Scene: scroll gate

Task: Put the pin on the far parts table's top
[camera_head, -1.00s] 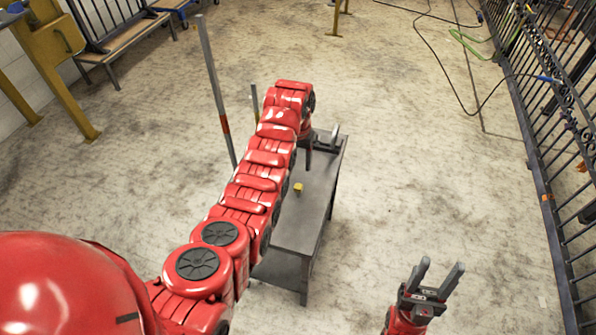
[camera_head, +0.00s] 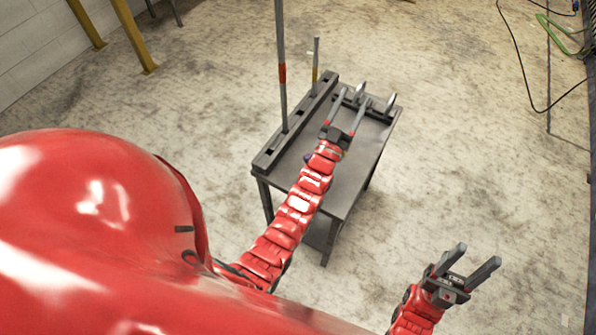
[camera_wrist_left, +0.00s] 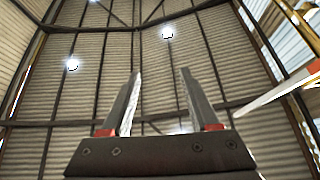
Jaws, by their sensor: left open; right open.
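A dark grey parts table (camera_head: 352,187) stands in the middle of the head view. My left arm reaches over its top. My left gripper (camera_head: 356,94) is open near the table's far end, in front of small grey fittings (camera_head: 390,103). In the left wrist view its two fingers (camera_wrist_left: 160,75) are apart with nothing between them, and the ceiling shows behind. I cannot make out the pin for certain; my left arm hides part of the tabletop. A small dark purple thing (camera_head: 307,157) shows beside the arm. My right gripper (camera_head: 478,256) is open and empty, right of the table.
A grey slotted rail (camera_head: 268,158) runs along the table's left edge. A tall grey post with a red band (camera_head: 281,73) and a shorter post (camera_head: 316,60) rise from it. A black cable (camera_head: 520,75) lies on the floor at upper right.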

